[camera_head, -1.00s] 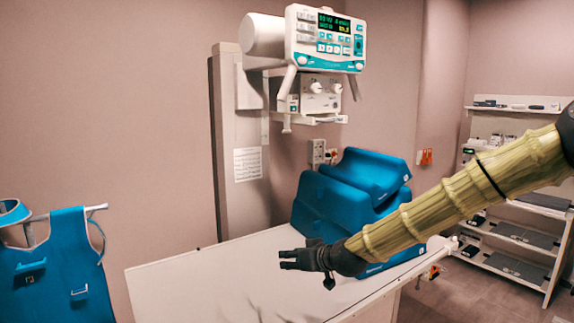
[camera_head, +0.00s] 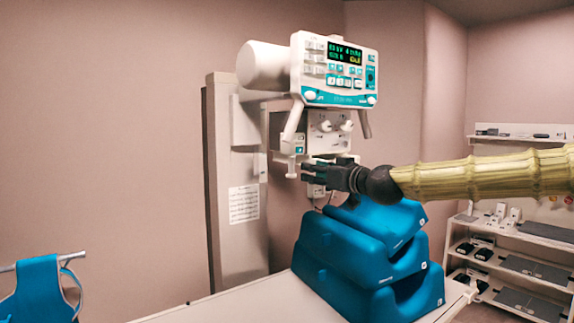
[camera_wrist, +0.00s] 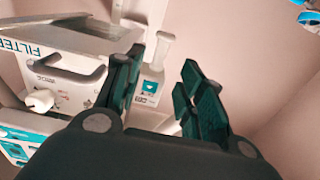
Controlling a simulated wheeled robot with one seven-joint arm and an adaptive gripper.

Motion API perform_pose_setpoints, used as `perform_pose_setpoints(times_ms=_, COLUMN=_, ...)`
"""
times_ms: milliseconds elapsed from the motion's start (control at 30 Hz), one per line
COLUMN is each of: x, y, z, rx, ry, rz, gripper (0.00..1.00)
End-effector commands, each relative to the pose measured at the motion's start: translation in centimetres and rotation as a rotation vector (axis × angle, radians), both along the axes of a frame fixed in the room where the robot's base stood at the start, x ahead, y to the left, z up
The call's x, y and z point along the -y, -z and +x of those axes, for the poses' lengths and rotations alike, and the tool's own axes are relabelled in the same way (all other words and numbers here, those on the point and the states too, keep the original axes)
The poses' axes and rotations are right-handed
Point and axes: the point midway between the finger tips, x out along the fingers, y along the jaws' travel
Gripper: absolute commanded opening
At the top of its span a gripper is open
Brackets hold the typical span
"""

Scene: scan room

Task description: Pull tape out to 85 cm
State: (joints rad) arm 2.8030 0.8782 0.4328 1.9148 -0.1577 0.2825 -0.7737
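No pulled-out tape can be made out. The X-ray head (camera_head: 335,70) hangs on its column, with a collimator box (camera_head: 328,130) below it. At the box's left side is a small white housing (camera_head: 291,146) with a teal label; it also shows in the wrist view (camera_wrist: 151,88), beyond and between my fingers. A white stem (camera_wrist: 160,48) stands beside it there. I cannot tell whether either is the tape. My gripper (camera_head: 306,172) is just below and in front of the box, pointing left. In the wrist view my gripper (camera_wrist: 162,64) has its fingers apart, with nothing visibly held.
Stacked blue foam wedges (camera_head: 365,250) lie on the white table (camera_head: 235,305) just below my gripper. The grey column (camera_head: 235,190) stands behind, to the left. A blue apron (camera_head: 40,290) hangs at lower left. Shelves (camera_head: 520,270) stand at right. The space left of the column is clear.

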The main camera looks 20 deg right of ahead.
Motion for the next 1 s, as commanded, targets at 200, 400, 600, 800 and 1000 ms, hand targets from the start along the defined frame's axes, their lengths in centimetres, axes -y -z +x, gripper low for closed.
perform_pose_setpoints(times_ms=200, x=0.0, y=-0.1, z=0.6, rx=0.0, ry=0.003, rz=-0.001, gripper=0.39)
perform_pose_setpoints(times_ms=400, x=-0.4, y=-0.2, z=2.1, rx=0.0, ry=0.005, rz=0.0, gripper=0.39)
perform_pose_setpoints(times_ms=600, x=-1.1, y=-0.2, z=3.8, rx=-0.001, ry=0.004, rz=0.0, gripper=0.39)
perform_pose_setpoints(times_ms=800, x=-1.8, y=-0.2, z=5.5, rx=-0.001, ry=0.002, rz=0.0, gripper=0.39)
perform_pose_setpoints(times_ms=1000, x=-2.6, y=-0.2, z=7.2, rx=0.0, ry=0.0, rz=-0.001, gripper=0.39)
